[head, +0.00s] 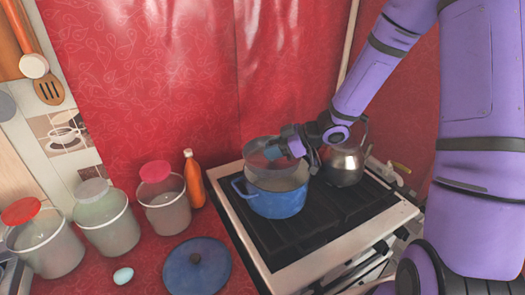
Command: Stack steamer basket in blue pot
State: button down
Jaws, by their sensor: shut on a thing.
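The blue pot (276,201) stands on the stove, with a blue handle showing at its left. The grey steamer basket (262,152) is at the pot's mouth, tilted, with its far side raised above the pot's back rim. I cannot tell how deep its lower part sits inside the pot. My gripper (294,147) reaches in from the right and is shut on the steamer basket at its right side. The fingertips are small and partly hidden against the basket.
A metal kettle (345,161) stands close to the right of my gripper. A blue lid (197,268) and a pale egg-like object (123,276) lie on the red counter. Several lidded canisters and an orange bottle (193,180) stand left of the stove (262,250).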

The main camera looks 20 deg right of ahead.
jog(key=shift+f, duration=0.25)
jog(key=shift+f, duration=0.2)
jog(key=shift+s+f, duration=0.1)
jog(key=shift+s+f, duration=0.15)
jog(key=shift+f, duration=0.05)
